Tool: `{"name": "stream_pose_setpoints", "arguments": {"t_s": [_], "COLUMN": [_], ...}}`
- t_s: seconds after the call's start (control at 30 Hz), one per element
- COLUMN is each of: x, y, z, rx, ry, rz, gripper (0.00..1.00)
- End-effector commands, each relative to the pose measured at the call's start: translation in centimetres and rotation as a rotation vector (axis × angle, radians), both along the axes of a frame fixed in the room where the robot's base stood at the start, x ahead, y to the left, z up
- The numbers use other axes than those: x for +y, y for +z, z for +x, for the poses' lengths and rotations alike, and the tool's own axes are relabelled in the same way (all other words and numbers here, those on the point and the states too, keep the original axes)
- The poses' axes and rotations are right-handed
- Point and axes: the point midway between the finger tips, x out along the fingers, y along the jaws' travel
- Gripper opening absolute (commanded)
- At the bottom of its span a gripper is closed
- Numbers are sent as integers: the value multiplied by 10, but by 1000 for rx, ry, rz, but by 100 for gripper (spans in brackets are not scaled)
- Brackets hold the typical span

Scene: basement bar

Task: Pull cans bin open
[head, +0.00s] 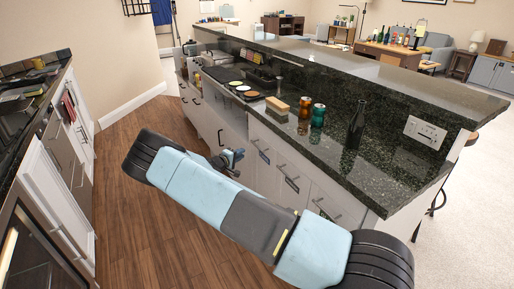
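A row of white pull-out fronts with bar handles and small dark labels runs under the bar counter, in the head view. One front (267,142) is at the left of the row, one (293,168) in the middle and one (334,196) at the right. The labels are too small to read, so I cannot tell which is the cans bin. All of these fronts look shut. My gripper (239,154) is just in front of the cabinet face, left of the labelled fronts. Its fingers are small and partly hidden by my arm; contact with a handle cannot be made out.
On the dark stone counter (400,165) stand an orange can (304,111), a teal can (318,115), a dark bottle (357,125) and a wooden block (277,107). Another counter with cabinets (58,170) lines the left. The wooden floor (140,220) between them is clear.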

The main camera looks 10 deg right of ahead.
Motion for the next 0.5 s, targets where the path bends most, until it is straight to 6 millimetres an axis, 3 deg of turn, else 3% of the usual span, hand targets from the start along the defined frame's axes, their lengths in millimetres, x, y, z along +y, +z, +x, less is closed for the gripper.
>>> {"name": "stream_pose_setpoints", "arguments": {"t_s": [0.17, 0.5], "x": [-13, -58], "y": [-4, -14], "z": [11, 48], "rx": [0, 0], "ry": [-1, -2], "rz": [-1, -1], "gripper": [23, 23]}}
